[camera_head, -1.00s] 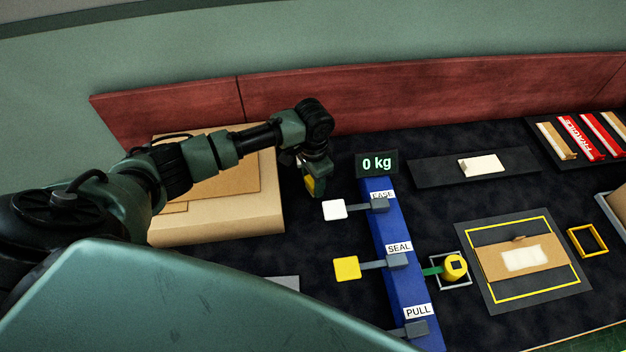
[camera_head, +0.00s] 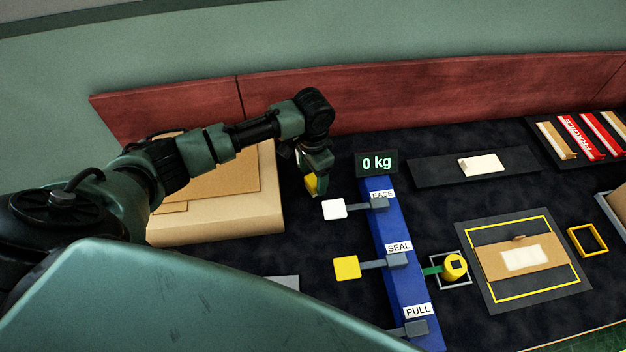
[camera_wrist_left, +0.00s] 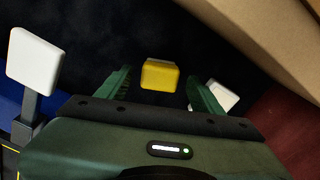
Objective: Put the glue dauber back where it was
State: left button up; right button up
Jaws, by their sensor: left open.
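My left gripper (camera_head: 318,188) is open, pointing down between the cardboard stack and the blue rail. A small yellow block (camera_head: 310,184) shows beside its fingers, and in the left wrist view the yellow block (camera_wrist_left: 160,75) appears between the two spread fingers, with dark gaps on both sides. A yellow round piece with a dark top and a green stem (camera_head: 454,267) stands in a grey square frame (camera_head: 466,284) right of the rail. I cannot tell for sure which yellow thing is the glue dauber. My right gripper is not in view.
A blue rail (camera_head: 391,235) carries levers with a white paddle (camera_head: 334,209) and a yellow paddle (camera_head: 346,268). Cardboard (camera_head: 245,228) lies left. A 0 kg display (camera_head: 377,163) stands behind. A carton (camera_head: 492,264) lies on a yellow-outlined mat (camera_head: 494,307). A red wall (camera_head: 400,100) closes the back.

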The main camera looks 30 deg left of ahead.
aim_at(313, 180)
pick_arm(q)
notch_tip(313, 180, up, 10)
jog(key=shift+f, duration=0.2)
dwell(0.4)
